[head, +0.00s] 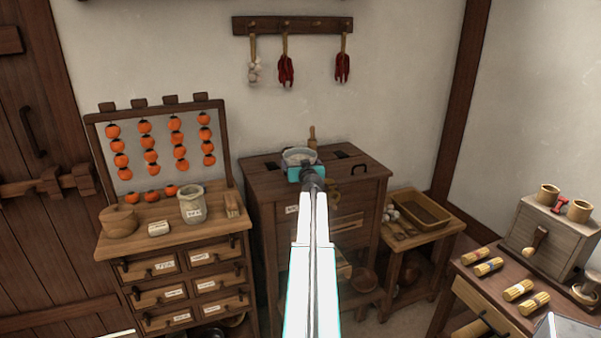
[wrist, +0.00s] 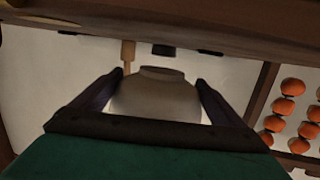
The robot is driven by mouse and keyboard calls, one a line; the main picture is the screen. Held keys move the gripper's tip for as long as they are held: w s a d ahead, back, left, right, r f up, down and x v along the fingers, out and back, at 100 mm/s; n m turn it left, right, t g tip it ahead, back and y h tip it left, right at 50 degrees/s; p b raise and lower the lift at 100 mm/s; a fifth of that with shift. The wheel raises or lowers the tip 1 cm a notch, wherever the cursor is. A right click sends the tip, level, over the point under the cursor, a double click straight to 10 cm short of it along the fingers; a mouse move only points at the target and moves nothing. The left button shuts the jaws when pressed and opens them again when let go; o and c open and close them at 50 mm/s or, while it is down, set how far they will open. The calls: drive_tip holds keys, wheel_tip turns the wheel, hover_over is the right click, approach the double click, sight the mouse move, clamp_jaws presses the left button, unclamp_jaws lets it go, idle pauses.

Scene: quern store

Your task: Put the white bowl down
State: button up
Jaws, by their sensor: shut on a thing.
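The white bowl (head: 300,156) shows in the head view at the end of my arm, in front of the top of the dark wooden cabinet (head: 345,168). In the wrist view the bowl (wrist: 157,95) sits between the two dark fingers of my gripper (wrist: 160,88), its foot ring toward the top of the picture. My gripper (head: 306,172) is shut on the bowl. The teal gripper body hides the bowl's lower front in the head view. I cannot tell whether the bowl touches the cabinet top.
A wooden pestle-like handle (head: 312,138) stands behind the bowl. The cabinet top has dark slots and a black handle (head: 358,169). A drawer chest (head: 180,232) with a crock (head: 192,205) and hanging orange fruit stands left. A low table with a tray (head: 418,208) stands right.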

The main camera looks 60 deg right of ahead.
drive_tip(key=shift+w+d, duration=0.2)
drive_tip(key=shift+d, duration=0.2)
drive_tip(key=shift+s+a+f+b, duration=0.15)
drive_tip(key=shift+f+b, duration=0.75)
drive_tip(key=shift+f, duration=0.85)
drive_tip(key=shift+f, duration=0.1)
drive_tip(key=o, duration=1.1)
drive_tip(key=shift+f, duration=0.1)
drive_tip(key=shift+a+r, duration=0.1)
drive_tip(key=shift+r, duration=0.1)
drive_tip(key=shift+p+v, duration=0.6)
drive_tip(key=shift+v, duration=5.3)
